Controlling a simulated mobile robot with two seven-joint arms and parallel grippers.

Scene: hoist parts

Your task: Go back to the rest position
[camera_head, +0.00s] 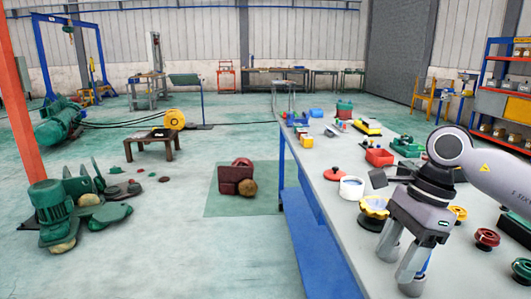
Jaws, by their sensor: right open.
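My right gripper (401,268) reaches in from the right over the near part of the long workbench (335,215). Its fingers point down and stand apart, with nothing clearly held between them. A small blue bit shows beside the right finger, but I cannot tell what it is. A yellow handwheel-like part (373,207) is just behind the gripper, partly hidden by it. My left gripper is not in view.
On the bench are a white round container (352,188), a red bin (379,157), a dark red knob (487,238) and a green part (522,268). Green machinery (50,207) and a dark red part (237,178) are on the floor left. Open floor lies between.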

